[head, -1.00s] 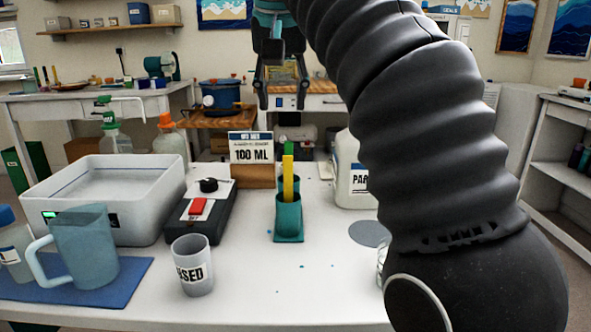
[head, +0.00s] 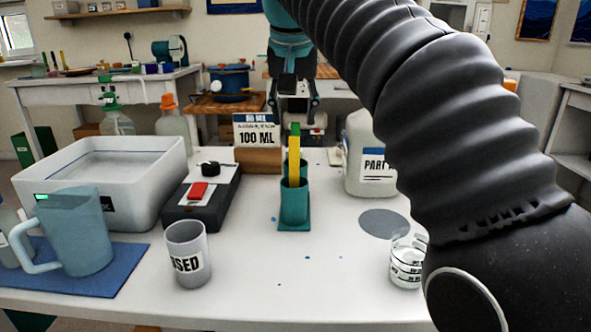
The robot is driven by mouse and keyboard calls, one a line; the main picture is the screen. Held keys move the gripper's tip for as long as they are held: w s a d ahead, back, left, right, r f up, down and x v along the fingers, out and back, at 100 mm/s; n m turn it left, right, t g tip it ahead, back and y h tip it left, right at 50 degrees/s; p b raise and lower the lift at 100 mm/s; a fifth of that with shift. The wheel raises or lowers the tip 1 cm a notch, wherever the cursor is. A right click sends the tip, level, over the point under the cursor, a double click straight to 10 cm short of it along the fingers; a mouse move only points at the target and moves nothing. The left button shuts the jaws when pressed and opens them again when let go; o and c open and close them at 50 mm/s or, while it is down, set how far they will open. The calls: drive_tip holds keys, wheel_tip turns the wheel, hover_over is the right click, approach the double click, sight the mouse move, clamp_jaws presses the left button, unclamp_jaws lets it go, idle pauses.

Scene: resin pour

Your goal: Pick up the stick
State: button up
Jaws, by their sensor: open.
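The stick (head: 294,155) is yellow with a green top end and stands upright in a teal holder (head: 294,207) near the middle of the white table. The holder has cup-like parts on a square base, and the stick's lower end is hidden inside it. My gripper (head: 293,115) hangs from the arm above and appears just over the stick's top in the picture. Its two dark fingers point down and are apart, with nothing between them. I cannot tell the exact depth gap between fingers and stick.
A 100 ML sign (head: 257,131) on a wooden block stands behind the holder. A white jug (head: 369,155) and a glass beaker (head: 407,262) are to the right. A black device (head: 183,212) with a red switch, a cup (head: 187,256) and a white tub (head: 128,190) are left.

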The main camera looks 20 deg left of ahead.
sight(296, 123)
drive_tip(key=x, duration=0.1)
drive_tip(key=b+x, duration=0.1)
drive_tip(key=x, duration=0.2)
drive_tip(key=shift+s+d+f+b, duration=0.2)
drive_tip(key=shift+s+f+b, duration=0.1)
drive_tip(key=shift+b, duration=0.1)
drive_tip(key=shift+w+f, duration=0.25)
drive_tip(key=shift+f, duration=0.1)
clamp_jaws()
